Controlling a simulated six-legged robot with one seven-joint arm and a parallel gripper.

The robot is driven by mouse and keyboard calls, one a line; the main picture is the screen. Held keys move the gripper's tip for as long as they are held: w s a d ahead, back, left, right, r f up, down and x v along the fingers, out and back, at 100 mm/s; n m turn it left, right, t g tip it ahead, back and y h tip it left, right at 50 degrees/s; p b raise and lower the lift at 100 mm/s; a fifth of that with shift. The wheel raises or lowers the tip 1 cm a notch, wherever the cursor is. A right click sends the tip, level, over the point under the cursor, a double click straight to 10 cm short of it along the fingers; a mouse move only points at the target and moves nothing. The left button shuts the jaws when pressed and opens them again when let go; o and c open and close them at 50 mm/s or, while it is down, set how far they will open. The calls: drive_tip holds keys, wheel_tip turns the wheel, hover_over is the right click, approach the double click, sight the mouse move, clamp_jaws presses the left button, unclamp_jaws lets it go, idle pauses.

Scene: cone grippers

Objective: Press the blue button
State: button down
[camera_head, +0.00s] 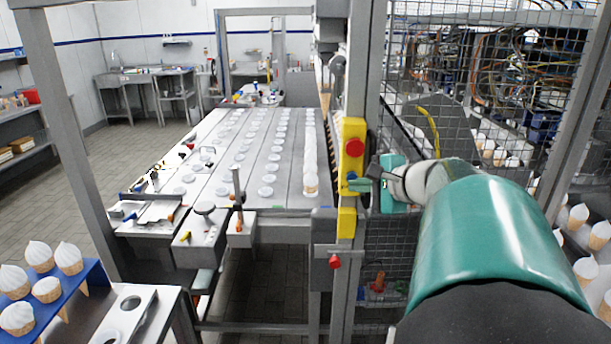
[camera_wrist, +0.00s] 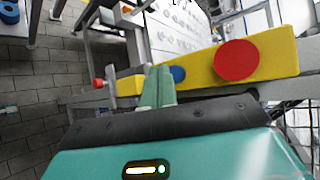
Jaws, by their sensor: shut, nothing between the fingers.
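A yellow control panel (camera_head: 352,128) is fixed to a grey upright post in the head view. It carries a large red button (camera_head: 354,147), and below it is my gripper (camera_head: 357,184) at the panel's lower part. In the wrist view the blue button (camera_wrist: 178,74) shows on the yellow panel (camera_wrist: 200,66), just right of my gripper's fingertips (camera_wrist: 158,70). The big red button (camera_wrist: 237,60) is farther right. My green fingers are shut together with nothing between them. They partly cover the panel, and I cannot tell whether they touch the blue button.
A smaller red button (camera_head: 335,262) sits on a grey box below the panel. A conveyor table (camera_head: 215,150) with rows of white items stretches behind, to the left of the post. Wire mesh (camera_head: 470,70) stands right of it. A blue cone rack (camera_head: 75,290) is at lower left.

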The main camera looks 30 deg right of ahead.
drive_tip(key=shift+w+d, duration=0.25)
drive_tip(key=shift+w, duration=0.05)
drive_tip(key=shift+w+d, duration=0.2)
drive_tip(key=shift+w, duration=0.2)
idle(0.7)
idle(0.4)
drive_tip(key=shift+s+a, duration=0.45)
drive_tip(key=shift+s, duration=0.3)
drive_tip(key=s+a, duration=0.1)
drive_tip(key=s, duration=0.1)
drive_tip(key=s+a, duration=0.1)
drive_tip(key=s, duration=0.1)
drive_tip(key=shift+a, duration=0.4)
idle(0.4)
